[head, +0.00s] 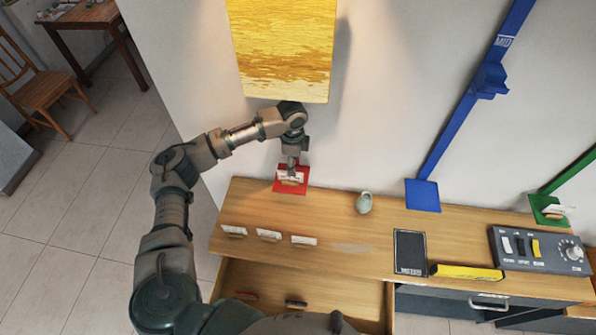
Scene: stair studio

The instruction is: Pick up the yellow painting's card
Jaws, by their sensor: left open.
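The yellow painting (284,50) hangs on the wall at the top centre. Below it a red plate (278,187) stands at the back left of the wooden desk, with a small white and brown card (299,178) at it. My left gripper (291,176) points down right at this card and is open. Its fingers partly cover the card, and I cannot tell whether they touch it. Three more small cards stand in a row nearer the desk's front: a left one (234,231), a middle one (268,235) and a right one (304,240). Their print is too small to read. My right gripper is out of view.
A pale vase (363,203) stands right of the red plate. A blue rail (450,125) ends at a blue plate (422,196). A green plate (541,207), a control box (540,250), a black panel (410,252) and a yellow bar (467,272) are further right. A drawer (265,275) is open in front.

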